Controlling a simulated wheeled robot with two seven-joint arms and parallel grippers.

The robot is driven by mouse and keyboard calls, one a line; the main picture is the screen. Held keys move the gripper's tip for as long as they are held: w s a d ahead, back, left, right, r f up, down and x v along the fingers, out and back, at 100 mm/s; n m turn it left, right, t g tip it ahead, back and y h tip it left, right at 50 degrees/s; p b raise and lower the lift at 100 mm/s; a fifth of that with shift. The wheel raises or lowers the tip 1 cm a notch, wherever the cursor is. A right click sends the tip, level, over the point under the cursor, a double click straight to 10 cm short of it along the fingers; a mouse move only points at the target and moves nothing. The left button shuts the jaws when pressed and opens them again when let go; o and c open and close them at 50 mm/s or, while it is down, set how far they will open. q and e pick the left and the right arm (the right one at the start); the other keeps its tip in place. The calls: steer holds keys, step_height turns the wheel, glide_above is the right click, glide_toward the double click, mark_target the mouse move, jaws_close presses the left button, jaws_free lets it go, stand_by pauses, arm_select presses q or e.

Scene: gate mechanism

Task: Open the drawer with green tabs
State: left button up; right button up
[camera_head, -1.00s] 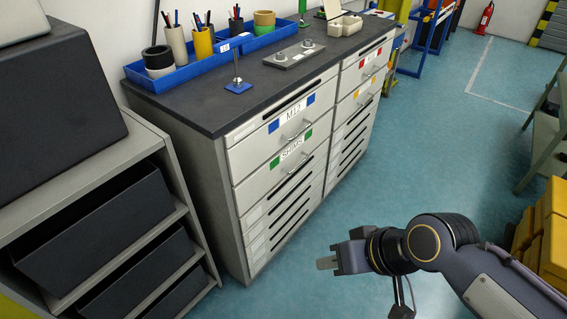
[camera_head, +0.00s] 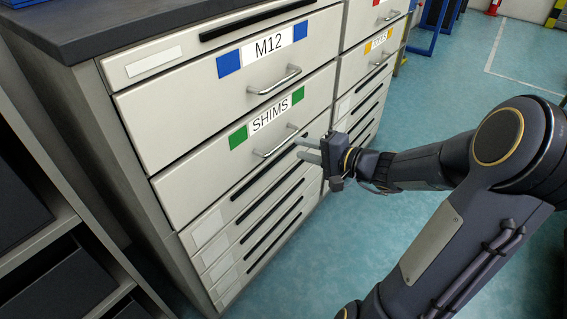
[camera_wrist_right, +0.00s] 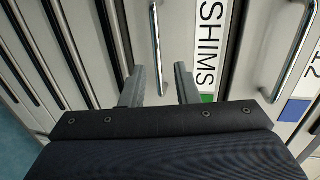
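The drawer with green tabs (camera_head: 200,190) is shut in the grey cabinet. Its label reads SHIMS, with a green tab (camera_head: 238,137) at each end, and a metal bar handle (camera_head: 277,143) sits below the label. My right gripper (camera_head: 305,149) is open at the right end of this handle. In the right wrist view the two fingers (camera_wrist_right: 160,85) stand apart, with the SHIMS drawer's handle (camera_wrist_right: 157,45) between them in the picture, just beyond the tips. Touch cannot be told. My left gripper is not in view.
The M12 drawer (camera_head: 160,110) with blue tabs and its own handle (camera_head: 274,80) is directly above. Narrow drawers (camera_head: 212,228) with dark slots lie below. A dark shelf unit (camera_head: 60,225) stands at left. Blue floor (camera_head: 460,80) is open at right.

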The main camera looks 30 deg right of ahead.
mark_target(285, 143)
steer(key=x, duration=0.2)
steer(key=b+x, duration=0.1)
steer(key=x, duration=0.2)
steer(key=b+x, duration=0.1)
steer(key=x, duration=0.1)
steer(key=shift+w+d+f, duration=0.25)
steer(key=shift+w, duration=0.25)
jaws_close()
